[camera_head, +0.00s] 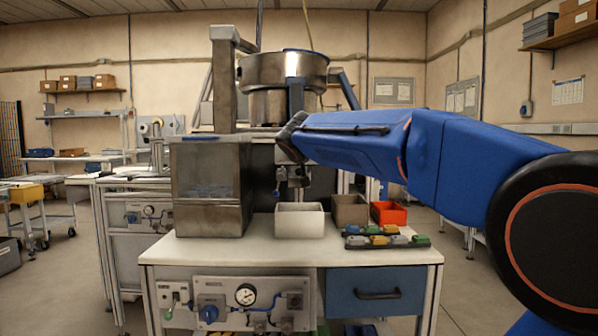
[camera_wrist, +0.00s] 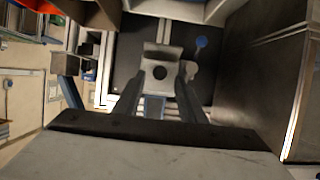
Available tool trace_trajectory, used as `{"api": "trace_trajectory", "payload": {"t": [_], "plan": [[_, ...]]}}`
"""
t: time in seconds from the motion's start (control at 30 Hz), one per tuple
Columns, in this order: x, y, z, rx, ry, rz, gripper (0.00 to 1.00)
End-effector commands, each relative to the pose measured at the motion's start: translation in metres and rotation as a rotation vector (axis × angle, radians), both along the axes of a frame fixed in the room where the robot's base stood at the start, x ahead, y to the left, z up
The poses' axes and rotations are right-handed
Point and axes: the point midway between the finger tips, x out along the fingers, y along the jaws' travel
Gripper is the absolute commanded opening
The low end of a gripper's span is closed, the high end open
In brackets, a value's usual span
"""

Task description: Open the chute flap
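My gripper (camera_head: 292,187) hangs below the blue arm, under the round bowl and behind the white box; its fingertips are small and partly hidden in the head view. In the wrist view, my gripper (camera_wrist: 157,80) has two dark fingers set apart with a gap between them. A grey metal piece with a round dark hole (camera_wrist: 161,57) shows beyond and between the fingers. It may be part of the chute, but I cannot tell which part is the flap. A small blue knob (camera_wrist: 201,42) shows just right of it. I cannot tell whether either finger touches anything.
A tall grey bin (camera_head: 211,190) stands left of the gripper. The white box (camera_head: 299,221), a brown box (camera_head: 350,210) and a red bin (camera_head: 389,213) stand on the bench (camera_head: 270,252). A dark tray of coloured pieces (camera_head: 386,239) lies at front right.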

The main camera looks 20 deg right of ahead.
Motion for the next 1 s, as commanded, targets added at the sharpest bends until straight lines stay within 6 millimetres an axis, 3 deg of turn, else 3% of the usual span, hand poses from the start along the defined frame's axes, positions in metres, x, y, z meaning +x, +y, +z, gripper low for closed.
{"api": "trace_trajectory", "payload": {"t": [0.23,0.6,0.77,1.0], "plan": [[0.022,-0.008,-0.010,0.000,0.001,-0.001,0.37],[0.026,-0.009,-0.011,0.000,0.000,0.000,0.37],[0.026,-0.009,-0.011,0.000,0.000,0.000,0.01],[0.025,-0.008,-0.011,0.002,0.003,0.000,0.00]]}}
